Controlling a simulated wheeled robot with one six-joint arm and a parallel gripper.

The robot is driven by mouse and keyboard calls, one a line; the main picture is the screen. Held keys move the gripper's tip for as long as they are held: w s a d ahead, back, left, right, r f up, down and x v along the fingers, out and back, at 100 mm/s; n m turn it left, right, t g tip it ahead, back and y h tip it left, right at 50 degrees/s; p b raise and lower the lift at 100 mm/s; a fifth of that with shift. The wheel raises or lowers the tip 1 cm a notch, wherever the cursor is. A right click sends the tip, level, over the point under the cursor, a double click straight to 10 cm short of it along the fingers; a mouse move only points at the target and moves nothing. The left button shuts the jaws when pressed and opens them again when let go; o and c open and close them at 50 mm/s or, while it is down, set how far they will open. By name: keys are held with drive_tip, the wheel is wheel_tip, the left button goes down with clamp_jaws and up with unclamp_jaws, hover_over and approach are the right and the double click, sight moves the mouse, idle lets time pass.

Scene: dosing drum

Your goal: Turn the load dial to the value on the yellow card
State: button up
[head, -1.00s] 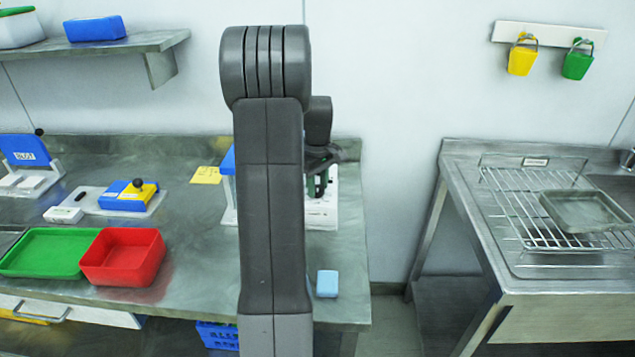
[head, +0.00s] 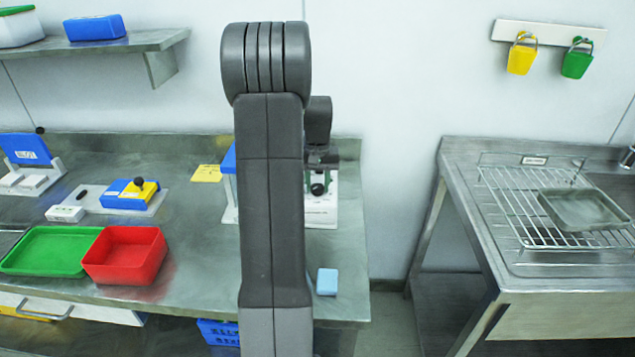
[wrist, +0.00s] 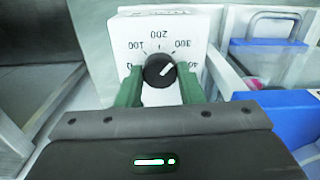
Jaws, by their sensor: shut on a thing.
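The load dial is a round black knob (wrist: 159,71) with a white pointer line, on a white panel (wrist: 185,24) whose numbers appear upside down in the wrist view. The pointer slants up and right, toward the 300 side; its exact value is hard to tell. My gripper (wrist: 160,84) has its green fingers on either side of the knob and is shut on it. In the head view my gripper (head: 318,178) is at the dial unit (head: 321,212), partly hidden behind my arm. The yellow card (head: 207,173) lies on the bench left of my arm; its writing is too small to read.
A blue block (head: 327,282) lies near the bench's front right. A red bin (head: 124,256) and a green tray (head: 45,251) stand at left. A blue-lidded device (wrist: 285,115) is close beside the dial unit. A gap separates the bench from the metal sink table (head: 560,285).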

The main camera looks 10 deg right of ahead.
sight(318, 187)
drive_tip(key=shift+m, duration=0.3)
idle(0.4)
drive_tip(key=o, duration=1)
drive_tip(key=shift+r, duration=0.1)
wheel_tip(318, 187, up, 14)
drive_tip(key=shift+b, duration=0.3)
drive_tip(key=shift+f, duration=0.25)
